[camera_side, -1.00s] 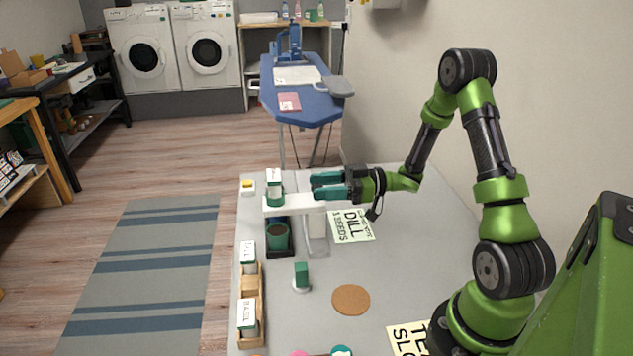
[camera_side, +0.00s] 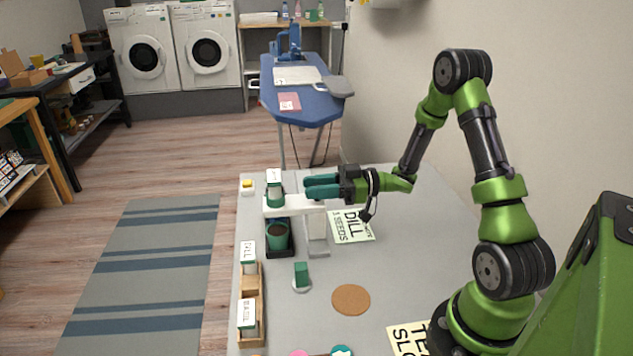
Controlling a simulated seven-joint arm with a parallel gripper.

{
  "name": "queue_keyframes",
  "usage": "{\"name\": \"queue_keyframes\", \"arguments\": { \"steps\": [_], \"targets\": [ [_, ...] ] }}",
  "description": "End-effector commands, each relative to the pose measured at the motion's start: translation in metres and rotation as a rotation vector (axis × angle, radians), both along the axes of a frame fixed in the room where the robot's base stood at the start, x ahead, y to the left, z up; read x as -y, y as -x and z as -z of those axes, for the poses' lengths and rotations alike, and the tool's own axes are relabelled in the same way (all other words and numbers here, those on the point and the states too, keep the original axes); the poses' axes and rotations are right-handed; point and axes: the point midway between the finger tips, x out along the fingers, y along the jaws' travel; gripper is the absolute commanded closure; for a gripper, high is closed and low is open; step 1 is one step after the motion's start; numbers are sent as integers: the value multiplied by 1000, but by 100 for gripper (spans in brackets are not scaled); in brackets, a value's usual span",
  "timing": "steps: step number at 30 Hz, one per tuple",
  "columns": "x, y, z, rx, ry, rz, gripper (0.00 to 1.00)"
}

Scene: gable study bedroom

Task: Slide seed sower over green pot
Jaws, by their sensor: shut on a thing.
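The seed sower (camera_side: 292,207) is a white horizontal beam on a pale upright stand. A green and white labelled container (camera_side: 274,190) stands at its left end. The green pot (camera_side: 278,237), with dark filling, stands upright in a black tray (camera_side: 286,254). The beam's left end shows above and just beyond the pot; I cannot tell whether it is exactly over it. My gripper (camera_side: 308,188) is level at the sower's right part, fingers pointing left, shut on the sower. The gripped part is hidden between the fingers.
A wooden rack (camera_side: 251,300) with labelled packets lies at the table's left edge. A green block on a white base (camera_side: 301,277), a cork disc (camera_side: 350,299) and a dill seeds card (camera_side: 352,227) lie nearby.

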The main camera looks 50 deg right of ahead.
Motion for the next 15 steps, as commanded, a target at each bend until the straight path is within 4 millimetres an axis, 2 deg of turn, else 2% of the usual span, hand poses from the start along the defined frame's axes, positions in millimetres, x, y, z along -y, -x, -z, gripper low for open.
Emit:
{"name": "queue_keyframes", "arguments": {
  "steps": [9,15],
  "targets": [
    [-23,24,1,-4,-3,2,100],
    [-26,26,1,-4,-3,-5,100]
  ]
}}
